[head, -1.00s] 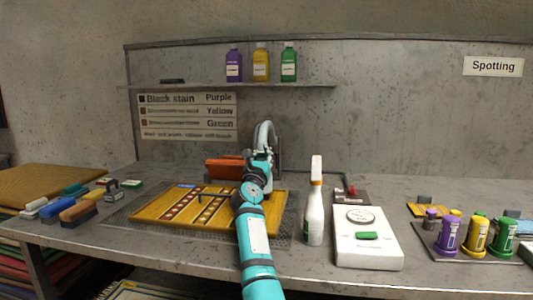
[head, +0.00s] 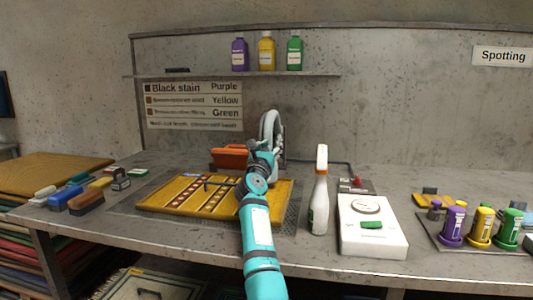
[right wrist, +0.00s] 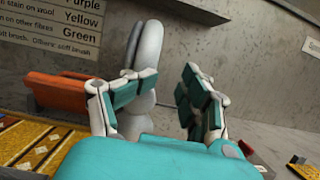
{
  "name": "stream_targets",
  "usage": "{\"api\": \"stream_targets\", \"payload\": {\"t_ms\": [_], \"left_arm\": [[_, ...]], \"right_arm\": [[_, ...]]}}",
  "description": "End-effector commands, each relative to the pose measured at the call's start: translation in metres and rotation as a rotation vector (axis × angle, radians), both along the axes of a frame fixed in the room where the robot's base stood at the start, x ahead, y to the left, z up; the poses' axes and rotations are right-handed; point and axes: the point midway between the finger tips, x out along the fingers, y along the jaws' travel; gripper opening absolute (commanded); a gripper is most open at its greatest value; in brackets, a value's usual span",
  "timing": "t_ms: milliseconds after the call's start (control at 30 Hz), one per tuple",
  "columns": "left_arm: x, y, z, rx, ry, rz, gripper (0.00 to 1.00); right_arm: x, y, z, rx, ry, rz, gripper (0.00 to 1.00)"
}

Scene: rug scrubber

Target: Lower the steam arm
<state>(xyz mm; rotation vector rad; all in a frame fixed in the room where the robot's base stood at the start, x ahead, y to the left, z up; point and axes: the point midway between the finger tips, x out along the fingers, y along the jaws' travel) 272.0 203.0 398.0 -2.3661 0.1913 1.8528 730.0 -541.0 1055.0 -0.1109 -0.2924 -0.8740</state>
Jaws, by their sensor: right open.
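The steam arm seems to be the pale grey curved piece (head: 271,126) standing up behind the rug, beside an orange block (head: 230,156). In the right wrist view, the grey piece (right wrist: 147,45) rises behind the left-hand finger, and the orange block (right wrist: 62,92) lies left of it. My right gripper (head: 262,148) is in front of the grey piece in the head view. In the right wrist view, the right gripper (right wrist: 168,88) is open, with no object clearly between its fingers. I cannot tell whether it touches the grey piece. My left gripper is out of view.
A yellow patterned rug (head: 175,197) lies under my right arm. A white spray bottle (head: 319,195) and a white box with a dial (head: 371,228) stand to the right. Brushes (head: 68,198) lie at the left. Coloured bottles (head: 481,226) stand at the far right.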

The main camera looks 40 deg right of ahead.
Motion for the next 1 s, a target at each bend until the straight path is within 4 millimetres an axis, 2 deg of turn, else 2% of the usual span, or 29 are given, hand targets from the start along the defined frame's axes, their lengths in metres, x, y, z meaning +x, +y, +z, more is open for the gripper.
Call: {"api": "stream_targets", "payload": {"t_ms": [33,600,800,1000], "left_arm": [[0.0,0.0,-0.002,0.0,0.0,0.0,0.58],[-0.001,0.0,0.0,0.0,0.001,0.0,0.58],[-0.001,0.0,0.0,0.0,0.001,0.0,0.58],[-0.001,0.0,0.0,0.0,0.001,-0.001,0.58]], "right_arm": [[0.007,0.014,-0.03,0.023,0.037,0.023,0.58],[-0.069,0.078,-0.028,0.003,-0.003,0.003,0.58],[-0.078,0.086,-0.027,0.0,-0.008,0.002,0.58],[-0.079,0.087,-0.027,-0.002,-0.009,0.001,0.58]]}}
